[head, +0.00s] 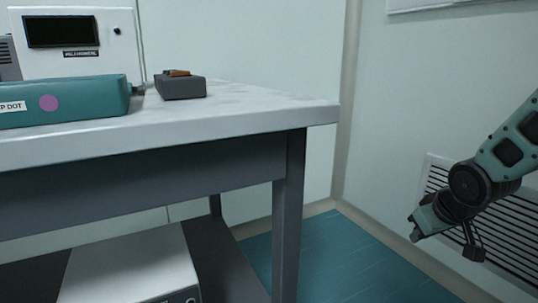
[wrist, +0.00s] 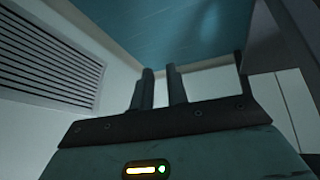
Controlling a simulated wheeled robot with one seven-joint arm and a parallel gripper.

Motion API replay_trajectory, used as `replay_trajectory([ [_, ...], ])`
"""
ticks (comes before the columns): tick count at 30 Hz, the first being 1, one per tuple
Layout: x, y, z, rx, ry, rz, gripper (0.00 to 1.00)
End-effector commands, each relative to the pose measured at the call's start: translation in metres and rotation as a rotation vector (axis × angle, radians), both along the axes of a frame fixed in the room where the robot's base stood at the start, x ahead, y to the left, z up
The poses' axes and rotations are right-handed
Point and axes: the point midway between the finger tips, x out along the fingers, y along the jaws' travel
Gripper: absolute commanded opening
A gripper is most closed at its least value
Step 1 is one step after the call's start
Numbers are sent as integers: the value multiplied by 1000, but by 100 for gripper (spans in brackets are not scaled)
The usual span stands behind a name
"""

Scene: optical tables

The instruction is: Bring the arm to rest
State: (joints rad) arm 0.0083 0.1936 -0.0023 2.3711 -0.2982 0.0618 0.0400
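My arm (head: 508,148) reaches in from the right edge of the head view, clear of the table. My gripper (head: 415,228) hangs at its end, in front of the wall and right of the table's corner, pointing down and left. In the wrist view its two dark fingers stand apart, and my gripper (wrist: 160,72) is open with a narrow gap. Nothing shows between the fingers.
The optical table (head: 240,119) fills the left side. A teal case (head: 85,97), a dark grey block (head: 181,89) and a white instrument (head: 110,50) stand on it. A white box (head: 130,265) sits below. A wall vent (head: 510,235) is behind my gripper. Teal floor (head: 345,262) is clear.

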Motion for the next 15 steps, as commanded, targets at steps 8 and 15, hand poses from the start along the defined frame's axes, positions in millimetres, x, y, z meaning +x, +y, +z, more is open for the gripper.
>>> replay_trajectory([
  [8,-132,9,-5,118,287,-228,15],
  [15,-169,108,25,72,384,74,15],
])
